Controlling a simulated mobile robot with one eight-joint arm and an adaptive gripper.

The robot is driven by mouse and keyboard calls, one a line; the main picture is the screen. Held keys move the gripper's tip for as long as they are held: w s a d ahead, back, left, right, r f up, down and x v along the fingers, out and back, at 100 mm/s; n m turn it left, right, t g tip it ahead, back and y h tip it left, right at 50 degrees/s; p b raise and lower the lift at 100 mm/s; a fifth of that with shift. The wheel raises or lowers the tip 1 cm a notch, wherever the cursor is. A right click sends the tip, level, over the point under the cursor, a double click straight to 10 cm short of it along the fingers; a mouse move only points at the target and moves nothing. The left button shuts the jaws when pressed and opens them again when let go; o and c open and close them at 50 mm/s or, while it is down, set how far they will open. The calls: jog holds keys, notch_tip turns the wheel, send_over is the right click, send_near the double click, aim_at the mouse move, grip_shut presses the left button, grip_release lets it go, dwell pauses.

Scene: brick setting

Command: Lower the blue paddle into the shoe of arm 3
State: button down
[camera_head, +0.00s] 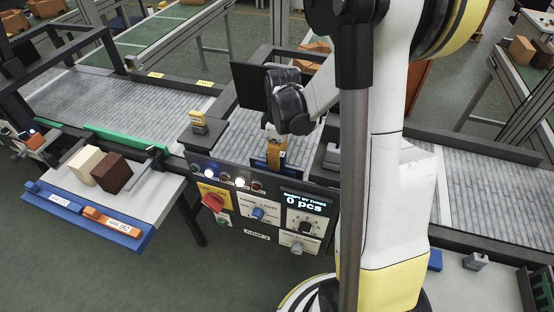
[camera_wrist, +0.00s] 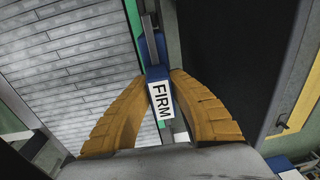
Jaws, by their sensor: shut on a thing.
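My gripper (camera_head: 277,153) is shut on the blue paddle (camera_wrist: 156,54), its two yellow fingers on either side of it in the wrist view. The paddle carries a white label reading FIRM. In the head view the fingers point down just behind the top of the control panel marked ARM 3 (camera_head: 257,236), and a little of the blue paddle (camera_head: 262,167) shows below them. In the wrist view the paddle lies against a grey metal bar (camera_wrist: 172,22). I cannot make out the shoe, or whether the paddle touches or enters it.
The panel has a red button (camera_head: 213,202), knobs and a display reading 0 pcs. A roller conveyor (camera_head: 130,100) runs behind. A dark plate (camera_wrist: 232,60) stands close right of the paddle.

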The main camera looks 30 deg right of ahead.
aim_at(277, 172)
jog(key=shift+f+b, duration=2.45)
jog(key=shift+f, duration=0.4)
jog(key=c, duration=1.3)
grip_release()
jog(key=shift+r, duration=0.1)
notch_tip(277, 172, up, 10)
